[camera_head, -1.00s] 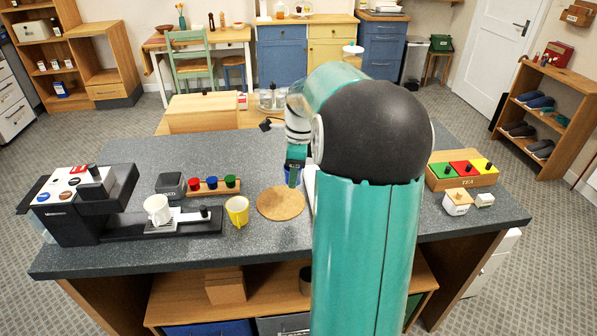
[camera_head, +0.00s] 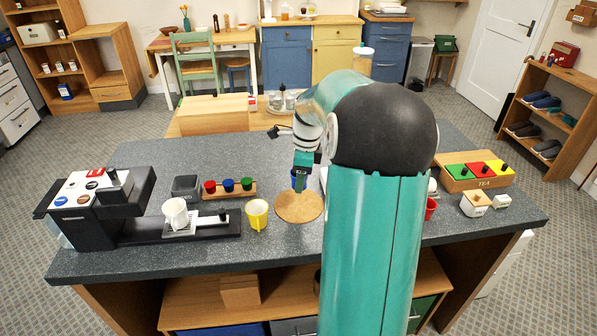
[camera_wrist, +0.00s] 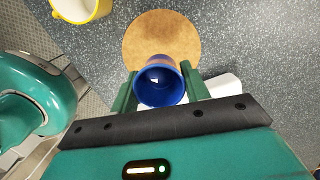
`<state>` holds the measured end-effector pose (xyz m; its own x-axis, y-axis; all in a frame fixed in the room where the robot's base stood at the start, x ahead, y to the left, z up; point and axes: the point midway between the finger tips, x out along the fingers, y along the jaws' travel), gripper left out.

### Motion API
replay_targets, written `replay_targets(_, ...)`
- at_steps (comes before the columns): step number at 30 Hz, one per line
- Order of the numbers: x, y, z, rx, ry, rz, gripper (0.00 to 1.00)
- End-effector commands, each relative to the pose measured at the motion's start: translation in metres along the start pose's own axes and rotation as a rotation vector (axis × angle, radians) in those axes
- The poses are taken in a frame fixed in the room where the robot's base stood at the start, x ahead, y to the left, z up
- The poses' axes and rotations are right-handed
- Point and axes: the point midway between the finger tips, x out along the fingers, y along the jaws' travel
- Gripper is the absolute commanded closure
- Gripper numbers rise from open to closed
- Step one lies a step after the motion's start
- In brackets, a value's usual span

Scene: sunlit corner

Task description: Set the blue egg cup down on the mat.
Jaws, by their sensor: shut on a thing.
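The blue egg cup (camera_wrist: 160,82) is between the two green fingers of my gripper (camera_wrist: 158,88) in the wrist view, its open mouth facing the camera. In the head view a small part of the blue egg cup (camera_head: 298,180) shows below my gripper (camera_head: 300,176). My gripper is shut on it. The round tan cork mat (camera_head: 299,207) lies on the dark counter. In the wrist view the mat (camera_wrist: 160,30) shows just beyond the cup, which overlaps its near part. I cannot tell whether the cup touches the mat.
A yellow cup (camera_head: 257,214) stands left of the mat. A coffee machine (camera_head: 100,205) with a white mug (camera_head: 176,212) is farther left. A rack of coloured egg cups (camera_head: 228,188) stands behind. A TEA box (camera_head: 474,176) and a red cup (camera_head: 430,209) are to the right.

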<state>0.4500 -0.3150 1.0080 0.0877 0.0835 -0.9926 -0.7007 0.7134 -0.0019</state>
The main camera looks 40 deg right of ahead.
Motion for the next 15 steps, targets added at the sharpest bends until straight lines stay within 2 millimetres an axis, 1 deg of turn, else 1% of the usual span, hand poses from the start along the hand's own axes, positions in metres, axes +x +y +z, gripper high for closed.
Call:
replay_targets(3,0.012,0.001,-0.001,0.001,-0.001,0.004,0.77)
replay_targets(15,0.047,0.000,-0.003,0.000,-0.001,0.002,0.77)
